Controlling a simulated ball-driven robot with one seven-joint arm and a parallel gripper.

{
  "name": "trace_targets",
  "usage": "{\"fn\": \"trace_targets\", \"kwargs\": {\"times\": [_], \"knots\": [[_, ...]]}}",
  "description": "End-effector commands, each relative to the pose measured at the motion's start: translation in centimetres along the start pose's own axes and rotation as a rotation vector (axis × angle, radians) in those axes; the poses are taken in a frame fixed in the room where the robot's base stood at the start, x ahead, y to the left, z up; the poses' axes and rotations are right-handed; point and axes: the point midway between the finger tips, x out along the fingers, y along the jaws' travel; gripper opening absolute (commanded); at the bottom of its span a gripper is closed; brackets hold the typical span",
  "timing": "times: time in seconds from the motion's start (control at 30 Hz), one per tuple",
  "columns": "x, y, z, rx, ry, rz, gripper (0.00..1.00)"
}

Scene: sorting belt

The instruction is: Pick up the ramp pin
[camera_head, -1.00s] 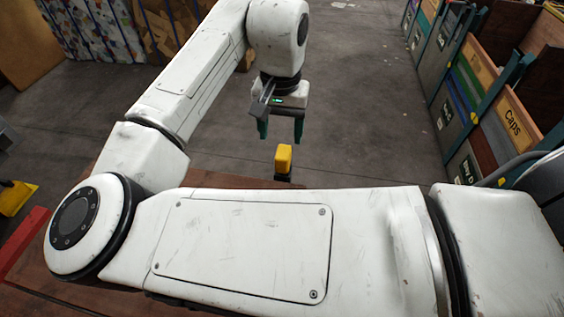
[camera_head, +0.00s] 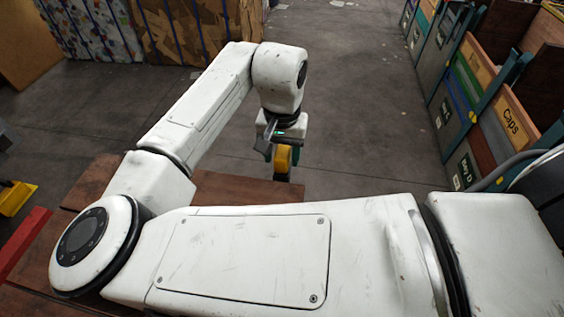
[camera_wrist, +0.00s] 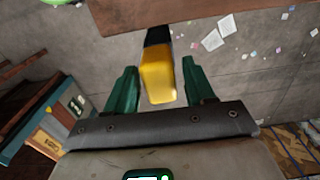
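The ramp pin looks like a yellow block on a dark lower part. In the head view the pin (camera_head: 283,158) stands upright at the far edge of the brown wooden surface. In the wrist view the pin (camera_wrist: 158,80) is between the two green fingers of my gripper (camera_wrist: 158,88), with a visible gap on both sides. My gripper (camera_head: 283,152) is open and around the yellow part. My arm hides much of the wooden surface near the pin's base.
The brown wooden surface (camera_head: 228,190) lies under my arm. Labelled bins (camera_head: 510,120) line the right side. A red bar (camera_head: 22,243) and a yellow object (camera_head: 15,198) are at the left. The grey floor (camera_head: 370,110) beyond is open, with scraps of paper.

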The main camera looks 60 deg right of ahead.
Motion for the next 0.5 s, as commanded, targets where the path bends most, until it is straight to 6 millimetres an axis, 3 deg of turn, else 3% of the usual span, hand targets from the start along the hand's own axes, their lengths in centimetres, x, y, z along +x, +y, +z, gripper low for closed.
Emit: {"fn": "trace_targets", "kwargs": {"times": [0.07,0.5], "knots": [[-0.01,0.01,-0.01,0.0,0.0,0.0,0.46],[-0.03,0.02,-0.01,0.0,0.0,0.0,0.04]]}}
